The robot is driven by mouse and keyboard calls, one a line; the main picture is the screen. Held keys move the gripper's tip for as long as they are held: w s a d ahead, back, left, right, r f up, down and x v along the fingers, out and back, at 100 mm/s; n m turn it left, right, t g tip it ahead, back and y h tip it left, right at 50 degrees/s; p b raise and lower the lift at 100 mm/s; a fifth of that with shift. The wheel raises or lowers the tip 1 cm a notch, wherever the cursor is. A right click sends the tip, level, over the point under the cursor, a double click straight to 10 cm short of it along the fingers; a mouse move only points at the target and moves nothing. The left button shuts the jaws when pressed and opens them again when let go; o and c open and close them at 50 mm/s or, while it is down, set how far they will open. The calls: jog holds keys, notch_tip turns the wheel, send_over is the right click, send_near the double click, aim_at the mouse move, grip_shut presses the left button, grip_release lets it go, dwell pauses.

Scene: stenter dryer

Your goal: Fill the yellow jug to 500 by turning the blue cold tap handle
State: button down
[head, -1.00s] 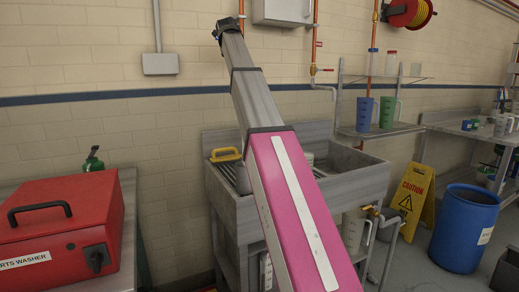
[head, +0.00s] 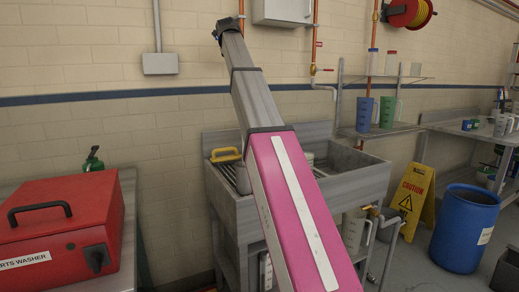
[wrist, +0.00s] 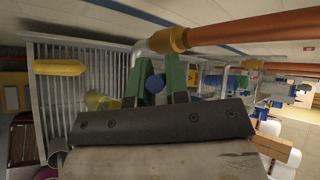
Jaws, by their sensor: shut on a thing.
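In the wrist view, my gripper (wrist: 155,84) has its two green fingers closed on the blue tap handle (wrist: 155,83), which shows between them. A brass fitting (wrist: 168,41) on a copper pipe and a pale bent spout sit just beyond the fingers. A translucent yellow shape, apparently the yellow jug (wrist: 97,102), is left of the fingers, partly hidden; its marks and water level cannot be read. In the head view my raised arm hides my gripper, the blue handle and the jug.
The steel sink (head: 368,178) stands behind my arm. A blue jug (head: 364,115) and a green jug (head: 388,112) are on the wall shelf. A red parts washer (head: 60,225) is at left. A yellow caution sign (head: 413,200) and a blue drum (head: 464,230) stand at right.

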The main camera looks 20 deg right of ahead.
jog(key=shift+s+f, duration=0.1)
jog(key=shift+f, duration=0.1)
jog(key=shift+s+a+f+n+t+h, duration=0.1)
jog(key=shift+a+f+n+t+h, duration=0.25)
jog(key=shift+f+n+h, duration=0.25)
jog(key=shift+a+f+n+t+h, duration=0.3)
jog(key=shift+f+n+t+h, duration=0.1)
jog(key=shift+f+h, duration=0.25)
jog(key=shift+r, duration=0.1)
